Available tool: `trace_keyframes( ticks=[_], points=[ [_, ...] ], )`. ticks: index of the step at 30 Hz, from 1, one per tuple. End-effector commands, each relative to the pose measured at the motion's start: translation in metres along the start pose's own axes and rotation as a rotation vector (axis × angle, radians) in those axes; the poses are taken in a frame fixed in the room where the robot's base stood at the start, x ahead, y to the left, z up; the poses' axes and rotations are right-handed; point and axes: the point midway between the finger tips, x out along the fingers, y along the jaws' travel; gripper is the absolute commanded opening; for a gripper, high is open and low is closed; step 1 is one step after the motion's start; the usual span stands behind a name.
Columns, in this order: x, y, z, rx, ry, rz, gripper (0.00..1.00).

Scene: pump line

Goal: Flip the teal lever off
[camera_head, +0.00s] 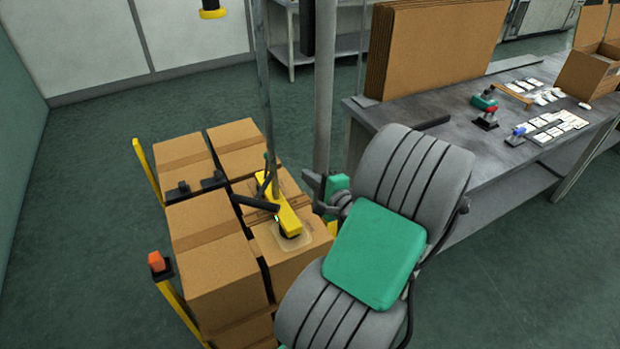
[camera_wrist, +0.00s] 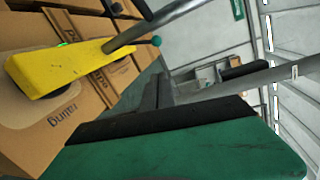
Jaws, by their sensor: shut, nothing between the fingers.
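A small teal knob (camera_wrist: 156,41) shows in the wrist view beside the grey tube of a yellow lifting head (camera_wrist: 75,62); I take it as the lever's end. My gripper (camera_head: 316,190) is just right of the yellow head, shut and empty. In the wrist view its fingers lie below the knob, apart from it in the picture.
Cartons (camera_head: 208,245) are stacked under the head. A grey vertical post (camera_head: 325,90) stands close to my gripper. Yellow corner posts, one with an orange cap (camera_head: 156,262), flank the stack. A workbench (camera_head: 440,150) with small tools and flat cardboard stands right. The floor at left is clear.

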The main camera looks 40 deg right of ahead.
Motion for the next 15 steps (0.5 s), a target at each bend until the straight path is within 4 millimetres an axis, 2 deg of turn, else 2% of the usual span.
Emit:
trace_keyframes(
  ticks=[6,11,13,15],
  points=[
    [0.000,0.000,0.000,0.000,0.000,0.000,0.00],
    [0.009,0.010,0.007,-0.034,-0.024,-0.006,0.00],
    [0.018,-0.003,0.010,-0.125,-0.042,-0.036,0.00],
    [0.030,-0.032,0.000,-0.277,-0.046,-0.033,0.00]
  ],
)
